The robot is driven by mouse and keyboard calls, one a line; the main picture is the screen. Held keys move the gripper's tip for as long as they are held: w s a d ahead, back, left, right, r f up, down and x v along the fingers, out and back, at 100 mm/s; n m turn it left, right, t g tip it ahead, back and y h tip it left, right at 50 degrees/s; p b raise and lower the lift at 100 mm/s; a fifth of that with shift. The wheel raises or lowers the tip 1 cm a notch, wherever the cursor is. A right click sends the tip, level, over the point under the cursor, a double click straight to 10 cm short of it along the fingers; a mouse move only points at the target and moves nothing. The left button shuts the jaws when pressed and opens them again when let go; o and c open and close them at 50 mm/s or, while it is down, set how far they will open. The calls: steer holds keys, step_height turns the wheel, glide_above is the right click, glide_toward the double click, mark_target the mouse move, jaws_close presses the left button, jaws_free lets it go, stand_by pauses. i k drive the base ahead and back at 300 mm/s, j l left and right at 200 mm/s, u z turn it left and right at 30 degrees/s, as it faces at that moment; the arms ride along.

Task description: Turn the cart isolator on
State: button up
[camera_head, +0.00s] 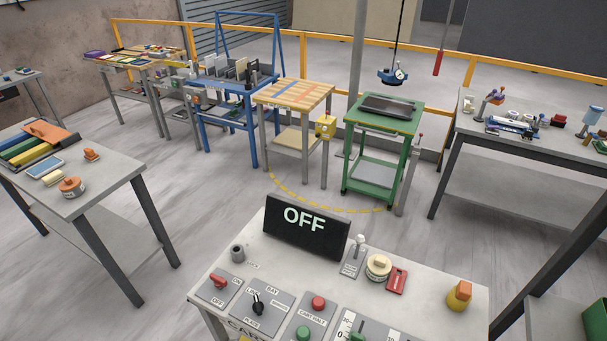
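A red rotary knob (220,282) sits on a grey plate marked OFF and ON, at the left of the grey console table (215,262) in front of me. It looks like the isolator; its exact pointing direction is too small to tell. A black display (305,228) behind it reads OFF in large pale letters. Lettering beginning "CART" shows on the table's front edge, cut off by the picture's bottom. A green cart (385,125) with a dark tray on top stands beyond the console. My gripper is not in view.
The console also holds a black selector knob (257,303), a red button (318,303), a green button (303,334), a white-tipped lever (360,243), a cream knob (378,267) and a yellow-orange object (459,295). Other benches surround it. Grey floor lies open on its left.

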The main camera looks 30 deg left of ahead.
mark_target(219, 283)
steer(key=u, duration=2.05)
steer(key=i+j+u, duration=0.2)
steer(key=i+j, duration=0.75)
steer(key=i, duration=0.05)
